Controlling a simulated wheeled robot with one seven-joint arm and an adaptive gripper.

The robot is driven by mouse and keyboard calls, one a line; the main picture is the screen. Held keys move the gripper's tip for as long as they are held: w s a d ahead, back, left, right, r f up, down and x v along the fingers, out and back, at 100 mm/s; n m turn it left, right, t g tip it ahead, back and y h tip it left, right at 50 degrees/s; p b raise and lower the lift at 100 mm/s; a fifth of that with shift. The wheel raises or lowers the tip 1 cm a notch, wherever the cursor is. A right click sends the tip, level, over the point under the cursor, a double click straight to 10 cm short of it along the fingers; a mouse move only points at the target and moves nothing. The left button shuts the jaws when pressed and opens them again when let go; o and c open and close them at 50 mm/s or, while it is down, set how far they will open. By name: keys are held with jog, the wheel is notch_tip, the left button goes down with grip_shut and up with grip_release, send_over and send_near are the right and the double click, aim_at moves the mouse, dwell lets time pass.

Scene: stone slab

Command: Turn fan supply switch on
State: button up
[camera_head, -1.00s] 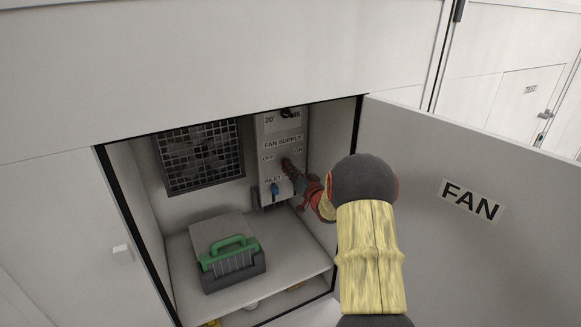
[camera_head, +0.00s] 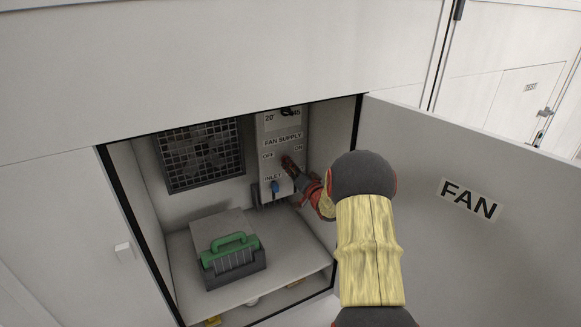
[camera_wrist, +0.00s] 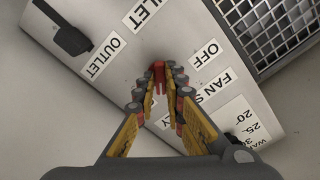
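The fan supply switch (camera_wrist: 158,76) is a small red lever on the grey control panel (camera_wrist: 115,15). In the wrist view it lies between my fingertips, near the "OFF" label. My gripper (camera_wrist: 159,84) has its fingers drawn close together on either side of the lever and appears shut on it. In the head view my gripper (camera_head: 289,164) reaches into the open cabinet and covers most of the switch, below the "FAN SUPPLY" label and between "OFF" and "ON". The lever's exact setting is hard to tell.
A blue inlet knob (camera_head: 275,188) sits just below the switch. A black outlet lever (camera_wrist: 75,40) shows in the wrist view. A grey box with a green handle (camera_head: 231,241) stands on the cabinet shelf. The open "FAN" door (camera_head: 430,240) is on the right, close to my arm.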

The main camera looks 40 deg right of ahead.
jog(key=o, duration=0.4)
jog(key=shift+s, duration=0.1)
jog(key=v, duration=1.1)
jog(key=shift+s, duration=0.4)
jog(key=shift+f, duration=0.1)
